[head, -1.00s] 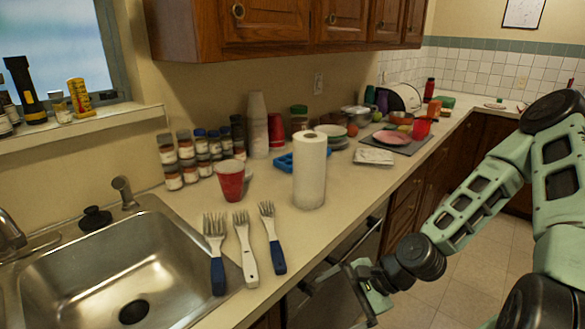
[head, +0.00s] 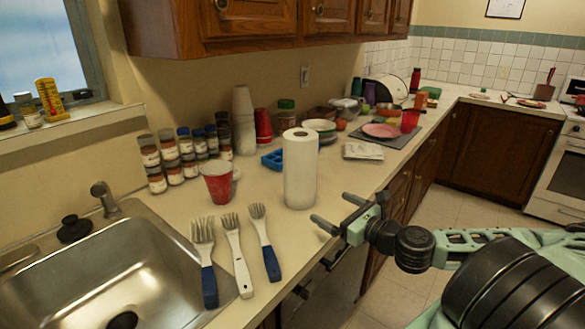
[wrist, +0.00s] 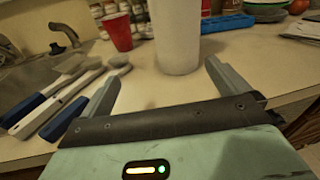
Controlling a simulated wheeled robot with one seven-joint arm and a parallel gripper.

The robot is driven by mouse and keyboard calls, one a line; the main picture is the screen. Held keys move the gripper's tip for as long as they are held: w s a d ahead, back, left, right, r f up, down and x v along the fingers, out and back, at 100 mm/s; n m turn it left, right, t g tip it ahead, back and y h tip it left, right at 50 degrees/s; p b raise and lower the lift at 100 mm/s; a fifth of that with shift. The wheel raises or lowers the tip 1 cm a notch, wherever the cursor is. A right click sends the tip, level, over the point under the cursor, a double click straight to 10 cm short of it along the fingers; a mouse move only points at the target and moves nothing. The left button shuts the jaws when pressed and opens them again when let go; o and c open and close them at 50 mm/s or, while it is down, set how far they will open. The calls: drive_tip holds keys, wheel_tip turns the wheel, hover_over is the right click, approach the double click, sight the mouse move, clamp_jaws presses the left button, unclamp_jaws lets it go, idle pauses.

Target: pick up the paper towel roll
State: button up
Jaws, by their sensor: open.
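The paper towel roll (head: 300,170) is white and stands upright on the counter, right of the red cup. In the wrist view the roll (wrist: 177,38) stands ahead of my gripper, between the lines of its two fingers, with its top cut off by the frame. My gripper (head: 338,211) is open and empty, at the counter's front edge to the right of the roll and apart from it. In the wrist view my gripper's two fingers (wrist: 158,82) are spread wide with bare counter between them.
Spice jars and stacked cups line the wall. The counter in front of the roll is clear.

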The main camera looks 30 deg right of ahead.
drive_tip(key=shift+w+d+r+m+t+h, duration=0.3)
drive_tip(key=shift+d+r+m+h, duration=0.1)
drive_tip(key=shift+d+m, duration=0.1)
drive_tip(key=shift+w+d+r+m+t+h, duration=0.2)
drive_tip(key=shift+w+d+r+m+h, duration=0.1)
drive_tip(key=shift+d+r+m, duration=0.15)
drive_tip(key=shift+w+d+f+b, duration=0.1)
drive_tip(key=shift+w+f+b, duration=0.2)
drive_tip(key=shift+w, duration=0.3)
drive_tip(key=shift+w+d+f+b, duration=0.15)
drive_tip(key=shift+w+b, duration=0.2)
drive_tip(key=shift+w, duration=0.25)
drive_tip(key=shift+w+b, duration=0.1)
drive_tip(key=shift+b, duration=0.55)
drive_tip(key=w+b, duration=0.1)
drive_tip(key=b, duration=0.2)
drive_tip(key=shift+d, duration=0.15)
drive_tip(key=b, duration=0.2)
drive_tip(key=shift+w+b, duration=0.15)
drive_tip(key=shift+b, duration=0.15)
